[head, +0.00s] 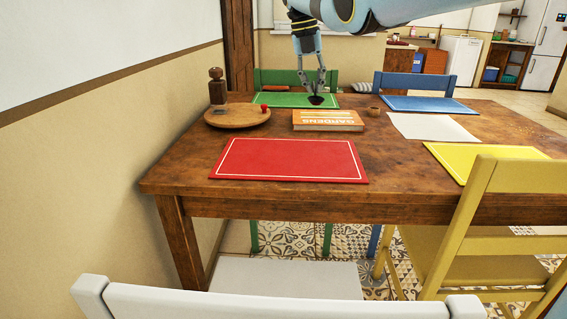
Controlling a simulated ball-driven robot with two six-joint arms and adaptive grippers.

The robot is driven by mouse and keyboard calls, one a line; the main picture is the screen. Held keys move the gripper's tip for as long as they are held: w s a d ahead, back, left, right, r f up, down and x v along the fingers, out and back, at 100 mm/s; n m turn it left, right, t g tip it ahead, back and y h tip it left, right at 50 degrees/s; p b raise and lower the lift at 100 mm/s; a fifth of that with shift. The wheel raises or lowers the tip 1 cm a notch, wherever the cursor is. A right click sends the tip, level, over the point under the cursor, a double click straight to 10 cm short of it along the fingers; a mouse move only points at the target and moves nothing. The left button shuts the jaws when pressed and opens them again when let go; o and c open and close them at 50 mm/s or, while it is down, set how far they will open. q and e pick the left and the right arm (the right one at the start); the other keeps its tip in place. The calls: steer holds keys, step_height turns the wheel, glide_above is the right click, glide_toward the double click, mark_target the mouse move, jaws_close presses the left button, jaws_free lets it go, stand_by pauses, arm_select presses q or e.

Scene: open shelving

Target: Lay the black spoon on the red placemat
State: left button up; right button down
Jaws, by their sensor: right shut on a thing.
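The red placemat (288,160) lies flat and bare near the front edge of the wooden table. My right gripper (315,94) reaches down from the top over the back of the table. It is shut on a small black thing, which looks like the black spoon (316,100), in front of the green placemat (275,99). Only a dark, bowl-like part of the spoon shows clearly; I cannot tell whether it touches the mat. The gripper is behind the red placemat. My left gripper is not in view.
An orange book (328,121) lies between the gripper and the red placemat. A small bowl (374,111) is right of the book. Blue (425,104), white (430,127) and yellow (480,158) mats lie right.

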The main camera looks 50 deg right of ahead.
steer(key=a+b+x, duration=0.1)
steer(key=b+x, duration=0.1)
steer(key=x, duration=0.2)
steer(key=b, duration=0.2)
glide_above(274, 154)
steer(key=f, duration=0.7)
steer(key=shift+w+a, duration=0.15)
steer(key=shift+a, duration=0.05)
steer(key=x, duration=0.2)
steer(key=b+x, duration=0.1)
steer(key=x, duration=0.1)
steer(key=shift+w+a+f, duration=0.1)
steer(key=shift+w+a, duration=0.1)
steer(key=shift+a, duration=0.2)
steer(key=shift+f, duration=0.15)
steer(key=c, duration=1.8)
jaws_free()
steer(key=shift+c, duration=0.2)
steer(key=o, duration=0.4)
